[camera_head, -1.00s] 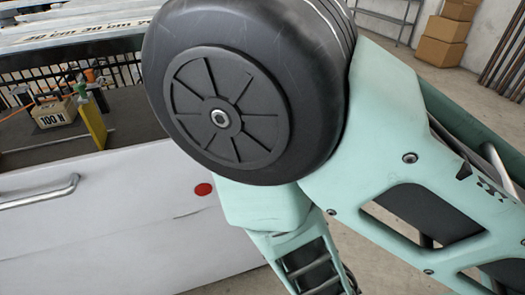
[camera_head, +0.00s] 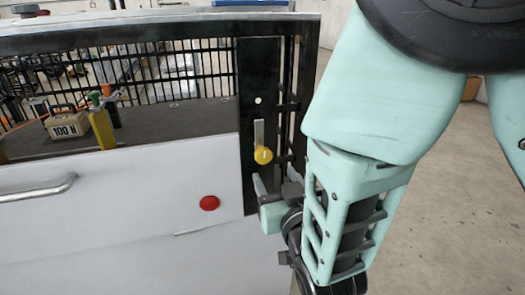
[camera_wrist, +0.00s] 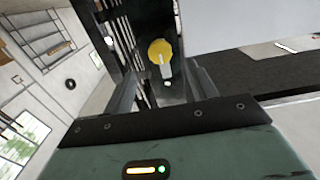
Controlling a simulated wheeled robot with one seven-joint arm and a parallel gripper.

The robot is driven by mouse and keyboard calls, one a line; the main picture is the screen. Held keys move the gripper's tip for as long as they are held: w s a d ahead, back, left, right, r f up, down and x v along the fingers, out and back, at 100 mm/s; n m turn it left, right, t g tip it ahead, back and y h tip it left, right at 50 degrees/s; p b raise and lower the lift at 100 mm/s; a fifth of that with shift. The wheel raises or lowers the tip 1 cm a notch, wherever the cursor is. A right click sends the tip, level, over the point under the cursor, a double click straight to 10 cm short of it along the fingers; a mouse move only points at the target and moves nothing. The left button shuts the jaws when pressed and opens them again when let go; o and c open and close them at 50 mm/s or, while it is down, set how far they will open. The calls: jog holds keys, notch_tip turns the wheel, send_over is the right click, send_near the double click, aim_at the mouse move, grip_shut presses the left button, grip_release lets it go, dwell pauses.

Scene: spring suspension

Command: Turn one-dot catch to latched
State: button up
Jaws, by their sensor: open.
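The one-dot catch shows in the head view as a yellow knob (camera_head: 262,155) with a pale metal bar (camera_head: 259,131) standing upright above it. It sits on a black upright plate (camera_head: 250,80) with a single white dot above the bar. My gripper (camera_head: 272,188) is just below and slightly right of the knob, partly hidden by its own wrist. In the wrist view the yellow knob (camera_wrist: 160,50) lies ahead of my open gripper (camera_wrist: 165,92), between the lines of its two fingers. The fingers look empty, and I cannot tell the exact gap to the knob.
A red button (camera_head: 209,203) sits on the white front panel (camera_head: 110,215) left of my gripper. A metal handle (camera_head: 38,191) is farther left. Behind the panel, a 100 N block (camera_head: 65,125) and a yellow upright piece (camera_head: 102,129) stand before black mesh. Open floor lies right.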

aim_at(264, 157)
jog(key=x, duration=0.9)
jog(key=shift+w+a, duration=0.1)
jog(key=shift+w, duration=0.25)
grip_shut()
